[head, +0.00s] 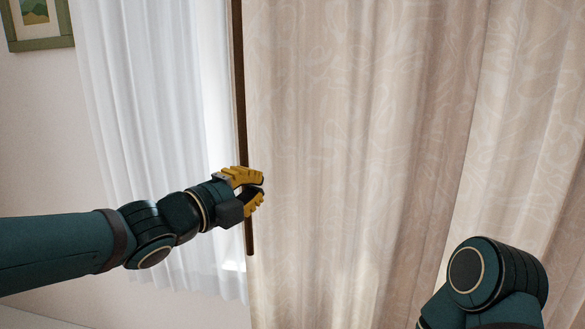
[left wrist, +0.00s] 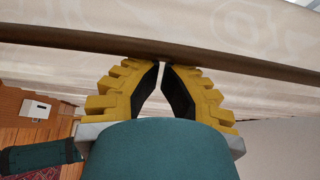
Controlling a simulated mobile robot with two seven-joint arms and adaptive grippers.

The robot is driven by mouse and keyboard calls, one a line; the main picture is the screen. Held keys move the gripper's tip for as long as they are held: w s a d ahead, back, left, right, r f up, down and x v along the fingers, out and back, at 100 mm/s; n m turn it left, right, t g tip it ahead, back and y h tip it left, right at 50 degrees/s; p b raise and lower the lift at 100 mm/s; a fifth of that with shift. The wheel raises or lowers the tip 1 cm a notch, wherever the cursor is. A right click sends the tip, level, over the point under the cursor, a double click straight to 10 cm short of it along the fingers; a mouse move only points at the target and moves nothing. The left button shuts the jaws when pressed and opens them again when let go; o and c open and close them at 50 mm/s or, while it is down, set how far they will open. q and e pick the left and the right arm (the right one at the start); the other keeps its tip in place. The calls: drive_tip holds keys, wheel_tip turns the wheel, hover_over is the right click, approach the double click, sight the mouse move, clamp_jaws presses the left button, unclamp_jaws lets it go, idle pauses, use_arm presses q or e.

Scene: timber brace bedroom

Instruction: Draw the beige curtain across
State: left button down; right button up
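The beige curtain (head: 350,120) has a pale swirl pattern and hangs in folds over the middle and right of the head view. It also fills the upper part of the left wrist view (left wrist: 60,20). A dark brown rod (head: 240,90) hangs along its left edge and crosses the left wrist view (left wrist: 90,38). My left gripper (head: 262,186) is at the rod's lower part. Its yellow fingers nearly meet at the tips, right at the rod in the left wrist view (left wrist: 161,63). I see nothing clearly clamped between them. My right gripper is out of view.
A sheer white curtain (head: 150,110) hangs left of the rod, with bright light behind it. A green-framed picture (head: 38,45) is on the wall at upper left. My right arm shows at lower right. A wooden surface shows at the left wrist view's left.

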use_arm(q)
drive_tip(key=w+a+p, duration=0.2)
drive_tip(key=a, duration=1)
drive_tip(key=w+a+p, duration=0.3)
drive_tip(key=a, duration=0.9)
drive_tip(key=shift+a, duration=0.2)
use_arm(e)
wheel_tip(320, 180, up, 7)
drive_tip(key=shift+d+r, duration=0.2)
